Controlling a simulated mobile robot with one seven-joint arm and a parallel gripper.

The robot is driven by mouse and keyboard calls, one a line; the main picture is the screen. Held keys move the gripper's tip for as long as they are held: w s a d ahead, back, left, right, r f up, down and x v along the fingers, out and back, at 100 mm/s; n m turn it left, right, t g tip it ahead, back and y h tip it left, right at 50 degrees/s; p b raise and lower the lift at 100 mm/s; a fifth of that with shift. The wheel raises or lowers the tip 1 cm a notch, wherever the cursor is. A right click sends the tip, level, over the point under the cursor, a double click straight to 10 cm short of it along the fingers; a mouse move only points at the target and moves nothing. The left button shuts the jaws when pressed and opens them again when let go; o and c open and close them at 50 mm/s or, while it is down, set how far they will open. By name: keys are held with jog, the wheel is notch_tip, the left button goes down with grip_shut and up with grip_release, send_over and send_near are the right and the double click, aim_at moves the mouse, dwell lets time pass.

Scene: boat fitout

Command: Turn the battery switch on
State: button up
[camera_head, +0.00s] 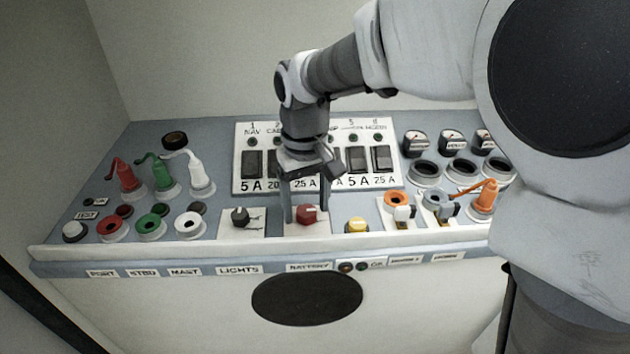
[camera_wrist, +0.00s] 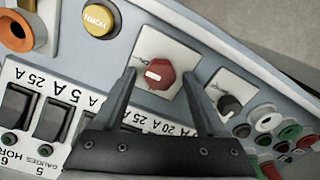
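The battery switch is a red knob (camera_head: 307,213) with a white pointer mark on a white plate, above the label "BATTERY" (camera_head: 310,267) on the panel's front edge. In the wrist view the red knob (camera_wrist: 159,74) shows between and beyond my fingertips. My gripper (camera_head: 306,219) points down at the knob, with its fingers apart on either side of it. In the wrist view the open fingers (camera_wrist: 158,79) show a gap on both sides of the knob. I cannot tell whether the fingertips are at the knob's height.
The black lights knob (camera_head: 239,215) is left of the battery switch, and a yellow horn button (camera_head: 357,225) is right of it. Breaker switches (camera_head: 252,163) stand behind my gripper. Coloured plugs and sockets (camera_head: 150,225) fill the left side. An orange plug (camera_head: 485,200) stands at the right.

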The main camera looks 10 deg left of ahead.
aim_at(307, 210)
notch_tip(307, 210, up, 17)
jog(key=shift+r+p, duration=0.2)
jog(key=shift+p, duration=0.25)
jog(key=shift+d, duration=0.1)
dwell(0.3)
jog(key=s+d+m+t, duration=0.3)
jog(key=s+d, duration=0.2)
jog(key=d, duration=0.8)
jog(key=s+d+f+m+t, duration=0.2)
jog(key=s+d+f+m, duration=0.2)
jog(key=s+d+f, duration=0.4)
jog(key=shift+s+d+f+t, duration=0.3)
jog(key=shift+s+d, duration=0.15)
jog(key=shift+d, duration=0.65)
jog(key=shift+r, duration=0.1)
